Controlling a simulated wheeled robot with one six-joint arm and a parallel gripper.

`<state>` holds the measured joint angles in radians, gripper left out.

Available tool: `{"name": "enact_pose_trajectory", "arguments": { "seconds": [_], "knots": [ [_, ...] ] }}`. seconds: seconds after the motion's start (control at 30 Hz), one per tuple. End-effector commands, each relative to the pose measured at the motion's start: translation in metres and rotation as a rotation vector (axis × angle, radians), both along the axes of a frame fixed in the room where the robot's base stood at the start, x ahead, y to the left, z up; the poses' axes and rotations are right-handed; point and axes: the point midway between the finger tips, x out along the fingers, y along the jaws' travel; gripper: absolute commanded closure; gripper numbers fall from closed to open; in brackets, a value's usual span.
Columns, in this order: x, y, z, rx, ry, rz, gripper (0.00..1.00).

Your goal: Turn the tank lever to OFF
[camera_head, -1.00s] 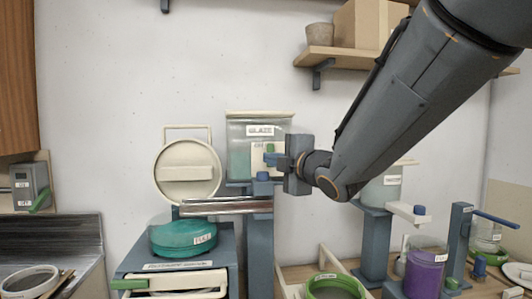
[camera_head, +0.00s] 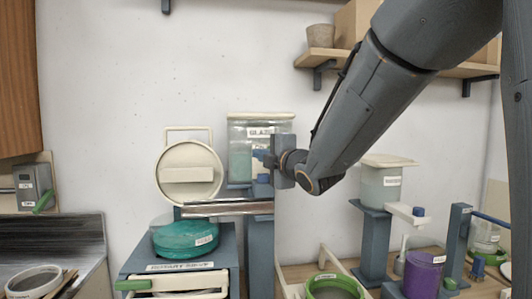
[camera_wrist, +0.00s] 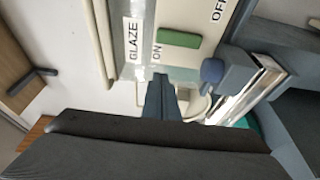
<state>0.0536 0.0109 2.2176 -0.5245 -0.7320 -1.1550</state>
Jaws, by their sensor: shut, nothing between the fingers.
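The glaze tank (camera_head: 240,165) is a clear box with a pale lid and green contents. It stands on a grey-blue post at the centre of the head view. In the wrist view, its pale plate (camera_wrist: 182,16) carries the words ON and OFF. A green lever (camera_wrist: 180,40) lies on the plate, with one end close to ON and OFF farther up at the right. My gripper (camera_head: 261,156) is in front of the tank and hides the lever in the head view. In the wrist view, my shut, empty fingers (camera_wrist: 160,84) are below the lever, apart from it in the picture.
A blue knob (camera_wrist: 212,70) on the grey-blue post is close right of my fingers. Below the tank, a metal trough (camera_head: 228,208) leads to a sieve stand with a teal bowl (camera_head: 186,238). A switch box (camera_head: 33,185) is on the left; a purple bucket (camera_head: 422,275) is right.

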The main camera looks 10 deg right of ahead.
Motion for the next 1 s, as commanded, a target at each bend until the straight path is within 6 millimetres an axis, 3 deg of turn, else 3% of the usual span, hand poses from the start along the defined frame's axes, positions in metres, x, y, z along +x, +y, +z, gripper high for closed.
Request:
{"name": "enact_pose_trajectory", "arguments": {
  "seconds": [0.27,0.4,0.57,1.0],
  "knots": [
    [0.039,0.011,0.0,-0.001,0.003,0.0,1.0],
    [0.035,-0.012,0.002,-0.001,0.002,-0.004,1.0],
    [0.035,-0.025,0.001,0.0,0.001,-0.003,1.0],
    [0.035,-0.029,-0.001,0.0,0.0,-0.001,1.0]
  ]
}}
